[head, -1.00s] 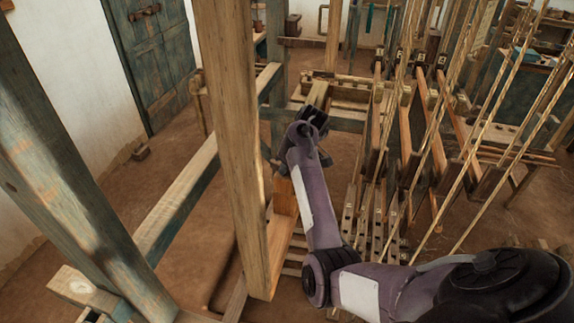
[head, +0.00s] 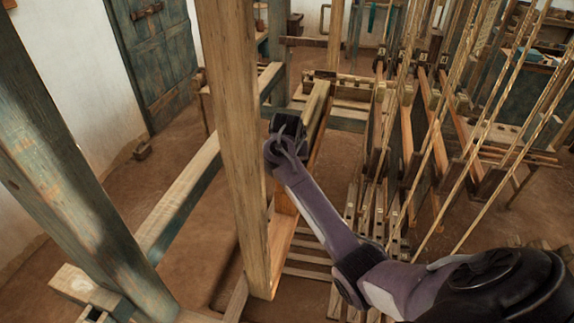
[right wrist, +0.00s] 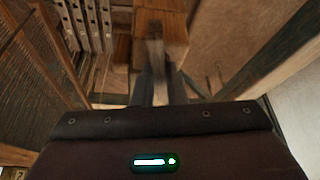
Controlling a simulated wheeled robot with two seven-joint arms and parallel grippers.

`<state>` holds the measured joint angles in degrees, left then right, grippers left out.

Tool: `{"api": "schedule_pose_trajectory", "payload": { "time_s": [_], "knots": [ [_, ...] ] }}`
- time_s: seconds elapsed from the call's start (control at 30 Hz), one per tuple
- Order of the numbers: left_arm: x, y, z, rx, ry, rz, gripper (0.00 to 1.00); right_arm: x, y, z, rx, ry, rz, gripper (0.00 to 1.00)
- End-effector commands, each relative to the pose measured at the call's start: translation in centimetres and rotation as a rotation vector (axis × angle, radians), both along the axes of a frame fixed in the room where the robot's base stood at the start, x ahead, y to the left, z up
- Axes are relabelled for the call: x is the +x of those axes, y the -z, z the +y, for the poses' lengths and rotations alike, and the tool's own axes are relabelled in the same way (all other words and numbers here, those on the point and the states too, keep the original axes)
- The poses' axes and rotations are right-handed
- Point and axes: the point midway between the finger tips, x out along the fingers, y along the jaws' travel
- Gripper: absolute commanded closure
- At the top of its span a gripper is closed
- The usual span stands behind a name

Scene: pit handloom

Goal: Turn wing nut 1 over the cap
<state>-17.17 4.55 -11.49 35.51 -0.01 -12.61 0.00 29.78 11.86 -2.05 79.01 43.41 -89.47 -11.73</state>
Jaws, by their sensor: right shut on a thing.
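My right gripper (head: 285,125) is at the far end of my right arm, just right of the tall wooden post and beside a wooden beam end. In the right wrist view my right gripper (right wrist: 161,88) has its two fingers close together. They are shut on a narrow brown piece (right wrist: 156,55) that looks to be wing nut 1, though it is blurred. A wooden block (right wrist: 175,22) is just beyond the fingertips; I cannot tell whether it is the cap. My left gripper is not in view.
A tall wooden post (head: 235,150) stands close left of my gripper. A long horizontal beam (head: 190,185) runs behind it. Loom frames and stretched cords (head: 470,120) fill the right side, close to my arm. Bare floor (head: 180,165) shows at the left.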

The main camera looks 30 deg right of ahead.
Motion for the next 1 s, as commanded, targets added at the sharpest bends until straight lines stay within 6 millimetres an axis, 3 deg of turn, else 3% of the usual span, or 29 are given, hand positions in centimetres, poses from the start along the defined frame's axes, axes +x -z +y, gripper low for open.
{"api": "schedule_pose_trajectory", "payload": {
  "time_s": [0.43,1.0],
  "knots": [
    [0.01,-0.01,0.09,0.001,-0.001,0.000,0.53,0.15,-0.14,0.02,-0.001,0.247,-0.002,1.00],
    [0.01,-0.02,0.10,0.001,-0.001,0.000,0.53,0.17,-0.14,0.04,0.001,0.290,-0.004,1.00]
  ]
}}
